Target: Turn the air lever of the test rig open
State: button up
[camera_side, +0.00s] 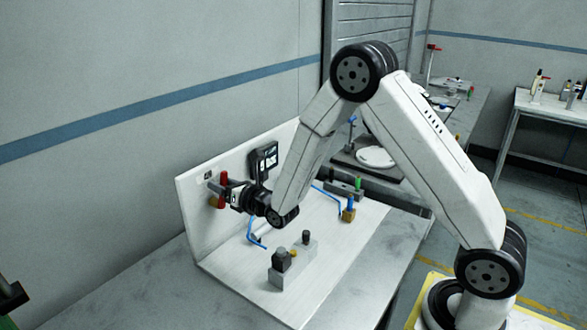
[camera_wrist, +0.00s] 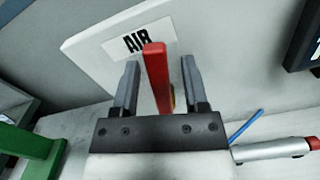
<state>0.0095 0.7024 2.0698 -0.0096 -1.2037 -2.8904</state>
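The red air lever (camera_side: 224,178) stands upright on the white panel of the test rig (camera_side: 196,228), at the left in the side view. The fingers are open, with a visible gap on each side of the lever. In the side view my gripper (camera_side: 218,188) is at the lever, partly overlapping it. The lever's lower end is partly hidden behind the gripper in the wrist view.
A dark display (camera_side: 265,160) is close beside my wrist on the panel. Blue tubing (camera_side: 253,238) runs below the wrist. A grey block with dark fittings (camera_side: 292,264) stands on the rig's base. A green object (camera_wrist: 32,150) is at the wrist view's left.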

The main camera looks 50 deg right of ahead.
jog(key=shift+s, duration=0.1)
dwell(0.3)
jog(key=s, duration=0.7)
jog(key=shift+s, duration=0.3)
